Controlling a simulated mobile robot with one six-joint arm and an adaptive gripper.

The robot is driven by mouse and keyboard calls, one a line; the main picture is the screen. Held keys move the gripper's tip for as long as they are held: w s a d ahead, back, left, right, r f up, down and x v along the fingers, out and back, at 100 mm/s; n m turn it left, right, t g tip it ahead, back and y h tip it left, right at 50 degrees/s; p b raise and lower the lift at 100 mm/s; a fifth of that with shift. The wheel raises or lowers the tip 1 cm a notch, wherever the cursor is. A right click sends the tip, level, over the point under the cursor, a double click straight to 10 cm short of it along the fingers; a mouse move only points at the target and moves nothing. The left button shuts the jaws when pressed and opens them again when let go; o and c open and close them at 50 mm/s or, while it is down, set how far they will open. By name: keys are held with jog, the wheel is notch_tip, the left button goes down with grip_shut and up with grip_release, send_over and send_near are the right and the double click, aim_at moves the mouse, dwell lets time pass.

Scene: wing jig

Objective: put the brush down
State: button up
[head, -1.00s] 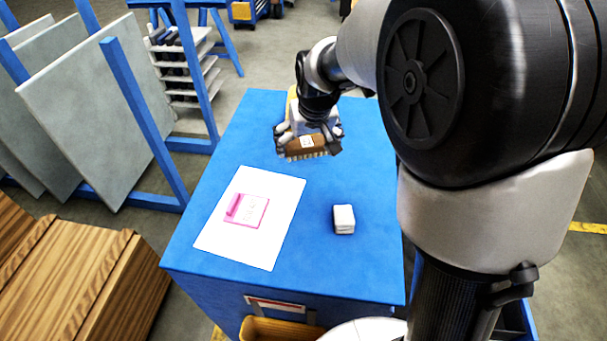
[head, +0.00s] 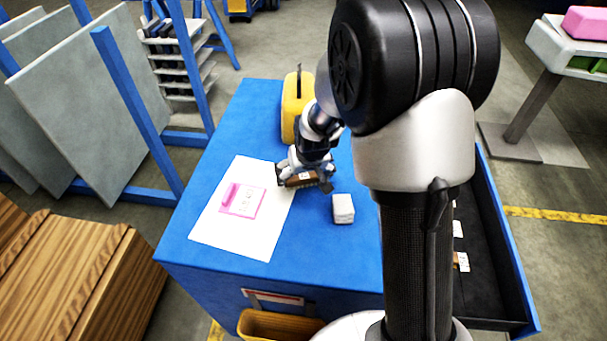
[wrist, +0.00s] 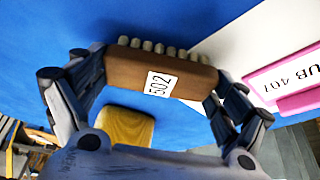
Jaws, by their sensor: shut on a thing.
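The brush is a brown block with pale bristle tufts along one long side and a white label reading 502. In the wrist view the brush (wrist: 130,72) is between the two fingers of my gripper (wrist: 165,85), which is shut on it. In the head view the brush (head: 300,180) is in my gripper (head: 305,180), low over the blue bench top (head: 215,140), near the right edge of the white sheet (head: 215,240). I cannot tell whether the bristles touch the surface.
A pink clipboard (head: 243,200) lies on the white sheet. A small white block (head: 343,209) stands to the right of the brush. A yellow object (head: 292,105) stands behind my gripper. An open drawer (head: 485,270) with small items is at the bench's right.

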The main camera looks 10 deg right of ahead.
jog(key=shift+s+r, duration=0.1)
jog(key=o, duration=0.7)
jog(key=shift+o, duration=0.7)
